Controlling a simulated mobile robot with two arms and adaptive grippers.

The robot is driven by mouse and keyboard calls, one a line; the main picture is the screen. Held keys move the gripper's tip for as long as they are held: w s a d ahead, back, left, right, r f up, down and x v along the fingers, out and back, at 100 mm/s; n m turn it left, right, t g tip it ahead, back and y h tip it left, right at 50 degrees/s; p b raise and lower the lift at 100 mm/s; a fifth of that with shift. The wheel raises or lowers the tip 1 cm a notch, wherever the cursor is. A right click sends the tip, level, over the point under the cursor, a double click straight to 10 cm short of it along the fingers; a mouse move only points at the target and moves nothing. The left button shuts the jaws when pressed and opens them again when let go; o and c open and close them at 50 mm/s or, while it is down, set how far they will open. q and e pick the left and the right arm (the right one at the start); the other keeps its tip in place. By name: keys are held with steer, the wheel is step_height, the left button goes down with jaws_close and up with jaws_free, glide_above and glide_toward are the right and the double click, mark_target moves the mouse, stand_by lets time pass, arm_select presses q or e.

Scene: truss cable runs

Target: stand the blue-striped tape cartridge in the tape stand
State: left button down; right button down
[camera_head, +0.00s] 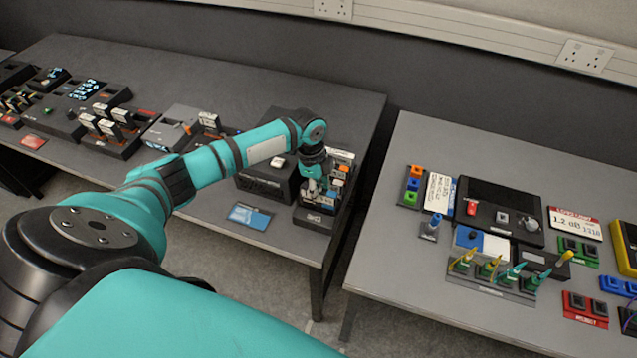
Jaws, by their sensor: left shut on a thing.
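My left gripper (313,185) points down over the tape stand (314,219) at the right end of the left table. It is shut on a small, light-coloured piece, most likely the blue-striped tape cartridge; the fingers hide most of it. A small blue patch (331,194) shows right beside the fingertips. Other cartridges with white and orange faces (340,171) stand in the dark rack behind and to the right of the gripper. I cannot tell whether the held piece touches the stand. My right gripper is out of view.
A black box (262,182) stands just left of the gripper, with a blue card (250,216) lying in front of it. More racks (112,130) fill the left table. A gap separates it from the right table (390,255), which holds connector blocks and panels.

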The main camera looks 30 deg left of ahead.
arm_select(q)
steer(key=shift+f, duration=0.6)
stand_by(0.3)
steer(key=c, duration=0.7)
jaws_free()
steer(key=shift+c, duration=0.2)
steer(key=shift+r, duration=0.15)
step_height(320, 180, up, 5)
steer(key=p, duration=0.4)
steer(key=shift+r+p, duration=0.1)
steer(key=shift+p, duration=0.3)
steer(key=shift+r+p, duration=0.85)
steer(key=shift+r, duration=0.2)
